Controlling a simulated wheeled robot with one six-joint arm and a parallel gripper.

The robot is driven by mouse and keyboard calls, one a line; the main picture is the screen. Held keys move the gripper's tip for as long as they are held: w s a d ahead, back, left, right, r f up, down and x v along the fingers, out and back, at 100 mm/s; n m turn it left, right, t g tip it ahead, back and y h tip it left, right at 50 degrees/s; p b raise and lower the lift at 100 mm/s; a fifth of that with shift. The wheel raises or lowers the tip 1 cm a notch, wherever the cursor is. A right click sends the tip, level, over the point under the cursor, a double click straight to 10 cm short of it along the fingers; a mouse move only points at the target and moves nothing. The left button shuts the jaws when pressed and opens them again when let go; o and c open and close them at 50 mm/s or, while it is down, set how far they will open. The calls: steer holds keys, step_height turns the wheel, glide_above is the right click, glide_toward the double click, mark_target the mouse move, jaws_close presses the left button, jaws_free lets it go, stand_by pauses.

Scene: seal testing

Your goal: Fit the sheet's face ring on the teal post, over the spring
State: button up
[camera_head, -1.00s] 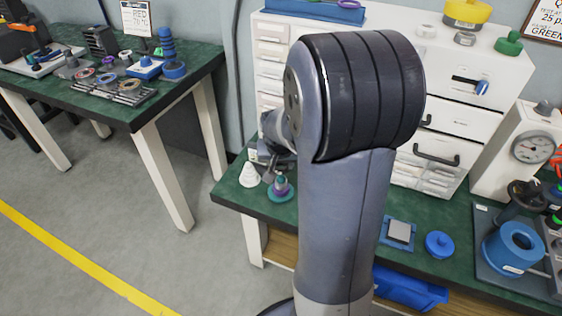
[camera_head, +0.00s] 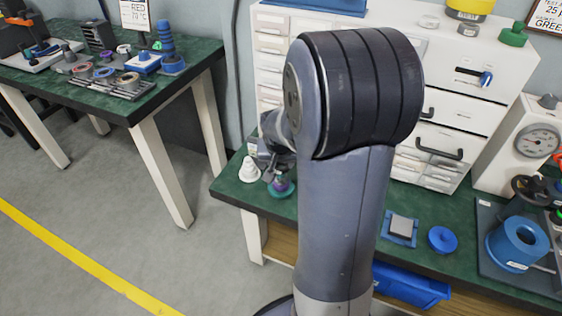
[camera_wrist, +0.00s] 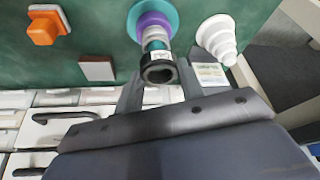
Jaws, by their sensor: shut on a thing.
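The teal post (camera_wrist: 170,12) stands on the green bench with a purple ring (camera_wrist: 154,27) around it near its base. A pale, banded part that looks like the spring (camera_wrist: 154,40) shows above the purple ring. My gripper (camera_wrist: 160,84) is shut on a dark ring (camera_wrist: 159,72), which lines up with the post's top end in the wrist view. I cannot tell whether the ring is around the post or just above it. In the head view the post's teal base (camera_head: 281,193) shows just below my gripper (camera_head: 275,168).
A white stepped cone (camera_wrist: 217,38) stands close beside the post. An orange block (camera_wrist: 48,25) and a brown block (camera_wrist: 97,68) lie to the other side. White drawers (camera_head: 455,100) stand behind.

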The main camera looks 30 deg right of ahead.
steer(key=shift+f+b, duration=0.75)
steer(key=shift+f, duration=0.25)
steer(key=o, duration=1)
steer(key=shift+o, duration=0.2)
step_height(320, 180, up, 7)
steer(key=p, duration=0.5)
steer(key=shift+r+p, duration=0.1)
steer(key=shift+p, duration=0.2)
